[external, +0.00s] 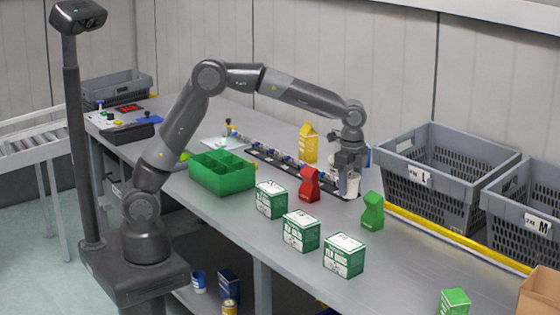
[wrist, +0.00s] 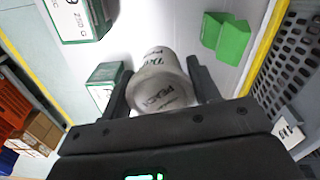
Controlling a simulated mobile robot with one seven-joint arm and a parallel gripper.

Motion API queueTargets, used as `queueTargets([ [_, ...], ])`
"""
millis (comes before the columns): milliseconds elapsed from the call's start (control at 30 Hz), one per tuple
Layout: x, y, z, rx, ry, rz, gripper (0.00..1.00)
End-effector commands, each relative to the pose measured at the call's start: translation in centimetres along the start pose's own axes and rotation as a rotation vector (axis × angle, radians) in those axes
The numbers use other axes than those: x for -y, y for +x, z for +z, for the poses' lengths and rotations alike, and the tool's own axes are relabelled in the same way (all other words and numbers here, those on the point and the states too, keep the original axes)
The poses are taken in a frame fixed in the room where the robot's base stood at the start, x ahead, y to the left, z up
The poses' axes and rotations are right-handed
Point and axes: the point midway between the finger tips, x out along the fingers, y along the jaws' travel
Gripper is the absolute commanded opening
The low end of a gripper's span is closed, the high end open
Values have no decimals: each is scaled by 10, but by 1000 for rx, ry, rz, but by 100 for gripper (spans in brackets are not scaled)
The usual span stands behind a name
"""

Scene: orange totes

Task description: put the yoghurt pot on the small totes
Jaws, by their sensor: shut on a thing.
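The white yoghurt pot (external: 350,184) is between the fingers of my gripper (external: 348,172), which is shut on it. The pot hangs below the fingers near the right end of a dark strip; I cannot tell whether its base touches the bench. I cannot tell which containers are the small totes. Two grey perforated totes (external: 478,167) with white labels stand at the right, one labelled with an M. My gripper is left of them.
Green-and-white boxes (external: 301,231), a red carton (external: 309,184), a green carton (external: 372,211) and a yellow carton (external: 308,144) stand near the gripper. A green divided bin (external: 222,176) is left. A yellow strip (external: 440,236) runs before the grey totes.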

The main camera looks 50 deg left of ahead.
Motion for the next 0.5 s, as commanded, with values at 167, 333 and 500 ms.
queueTargets([
  [167, -66, 10, -80, -2, 203, 1, 29],
  [333, -136, 18, -140, -1, 383, 1, 29],
  [500, -204, 26, -185, -1, 535, 1, 29],
])
